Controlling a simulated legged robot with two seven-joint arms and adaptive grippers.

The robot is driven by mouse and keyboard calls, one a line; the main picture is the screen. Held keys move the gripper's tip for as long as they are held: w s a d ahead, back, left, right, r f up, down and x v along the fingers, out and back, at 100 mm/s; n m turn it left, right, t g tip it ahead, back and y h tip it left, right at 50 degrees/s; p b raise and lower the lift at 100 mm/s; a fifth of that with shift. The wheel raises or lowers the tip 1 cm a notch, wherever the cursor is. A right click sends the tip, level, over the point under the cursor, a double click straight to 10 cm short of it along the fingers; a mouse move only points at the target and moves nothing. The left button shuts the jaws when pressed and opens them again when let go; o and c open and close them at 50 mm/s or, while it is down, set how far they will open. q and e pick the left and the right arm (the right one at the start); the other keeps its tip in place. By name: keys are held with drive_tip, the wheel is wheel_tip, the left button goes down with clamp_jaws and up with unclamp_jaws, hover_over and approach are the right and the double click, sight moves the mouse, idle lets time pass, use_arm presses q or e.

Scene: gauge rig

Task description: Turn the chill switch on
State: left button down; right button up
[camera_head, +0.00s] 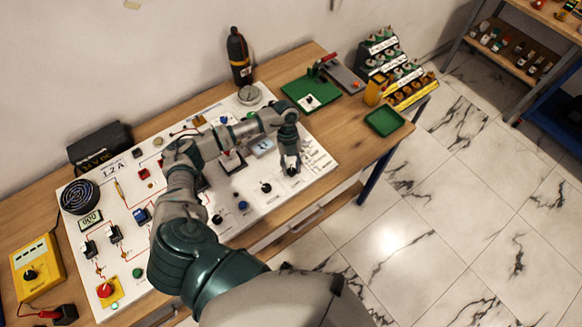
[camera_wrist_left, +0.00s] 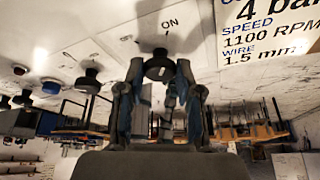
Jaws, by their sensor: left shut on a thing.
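My left gripper (camera_head: 290,166) is at the right front part of the white panel (camera_head: 312,148), pointing down at it. In the left wrist view the fingers (camera_wrist_left: 160,92) are closed around a black rotary knob (camera_wrist_left: 159,68) on the panel. An "ON" mark (camera_wrist_left: 170,23) is printed beside this knob. No chill label is legible, so I cannot confirm by name that this is the chill switch. The fingers hide part of the knob, and its exact turn position is unclear. My right gripper is not in view.
Another black knob (camera_head: 265,187) and a blue button (camera_head: 242,206) sit left of my gripper. A green tray (camera_head: 384,121) stands on the table at the right. A yellow meter (camera_head: 38,270) is at the far left.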

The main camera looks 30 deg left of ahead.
use_arm(q)
drive_tip(key=shift+w, duration=0.1)
idle(0.4)
drive_tip(key=c, duration=0.8)
unclamp_jaws()
drive_tip(key=shift+a, duration=0.1)
drive_tip(key=shift+o, duration=0.2)
drive_tip(key=v, duration=1.2)
drive_tip(key=shift+f, duration=0.1)
